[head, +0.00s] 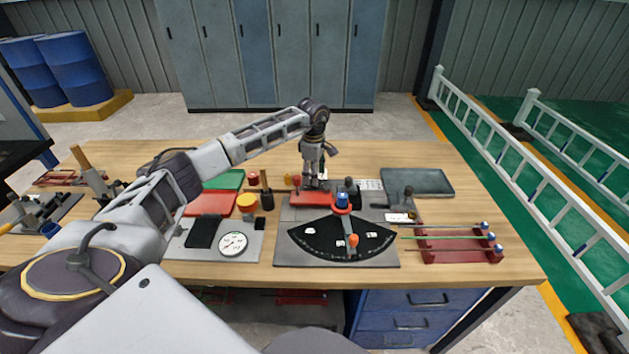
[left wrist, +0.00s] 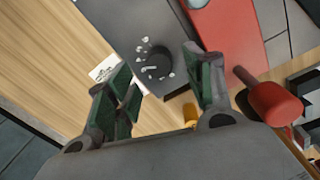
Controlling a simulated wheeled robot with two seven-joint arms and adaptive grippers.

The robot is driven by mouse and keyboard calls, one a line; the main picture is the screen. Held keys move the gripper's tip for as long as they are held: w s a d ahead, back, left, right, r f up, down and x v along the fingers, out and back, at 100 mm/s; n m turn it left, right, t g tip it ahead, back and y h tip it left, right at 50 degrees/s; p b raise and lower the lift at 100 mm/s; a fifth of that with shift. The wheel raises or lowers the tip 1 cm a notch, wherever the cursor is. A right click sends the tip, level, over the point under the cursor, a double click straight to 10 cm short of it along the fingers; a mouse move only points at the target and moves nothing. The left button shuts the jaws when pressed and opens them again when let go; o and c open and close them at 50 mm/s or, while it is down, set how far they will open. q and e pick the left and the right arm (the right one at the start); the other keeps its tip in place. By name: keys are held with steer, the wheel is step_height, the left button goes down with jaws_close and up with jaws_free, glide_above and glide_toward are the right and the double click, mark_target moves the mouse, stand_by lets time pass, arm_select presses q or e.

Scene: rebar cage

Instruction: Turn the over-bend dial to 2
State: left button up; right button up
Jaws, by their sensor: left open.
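The over-bend dial (left wrist: 157,63) is a round black knob on the corner of a dark grey plate (left wrist: 130,20), ringed by small white marks. A white pointer line shows on its left part; the numerals are too small to read. My left gripper (left wrist: 165,72) is open, its green-padded fingers apart on either side of the knob in the wrist view. I cannot tell whether they touch it. In the head view, my left gripper (head: 315,183) points down behind the red block (head: 312,198) of the bender; the dial is not distinguishable there. My right gripper is not in view.
The bender's black fan-shaped scale (head: 325,238) lies in front. A red-ended handle (left wrist: 272,100) and red block (left wrist: 228,40) lie right of the fingers in the wrist view. A rod rack (head: 455,245) stands right; a round gauge (head: 233,243) lies left. Bare wood lies behind.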

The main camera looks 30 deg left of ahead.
arm_select(q)
steer(key=shift+w+f, duration=0.1)
steer(key=shift+f, duration=1.7)
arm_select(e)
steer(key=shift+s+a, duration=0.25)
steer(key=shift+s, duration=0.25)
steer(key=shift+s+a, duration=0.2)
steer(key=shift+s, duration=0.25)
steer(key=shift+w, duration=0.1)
